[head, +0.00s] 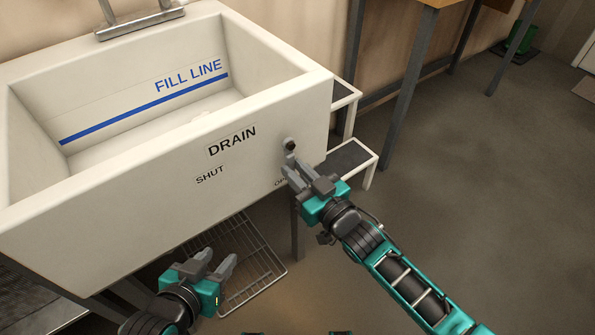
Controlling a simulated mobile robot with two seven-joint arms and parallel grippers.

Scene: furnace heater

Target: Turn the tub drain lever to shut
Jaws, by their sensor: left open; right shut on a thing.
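The white tub (115,195) has DRAIN, SHUT and a partly hidden label starting "OP" on its front. The drain lever (290,147) is at the right of the front, with its dark round pivot showing. My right gripper (296,172) is shut on the lever just below the pivot, near the "OP" label. Its fingers hide most of the lever, so the lever's exact angle is hard to see. The SHUT label (210,175) lies to the left of the lever. My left gripper (217,262) is open and empty, low in front of the tub.
A wire rack (255,270) lies below the tub, behind my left gripper. Small dark-topped steps (345,158) stand to the right of the tub. A wooden table (410,70) stands at the back. The floor at the right is clear.

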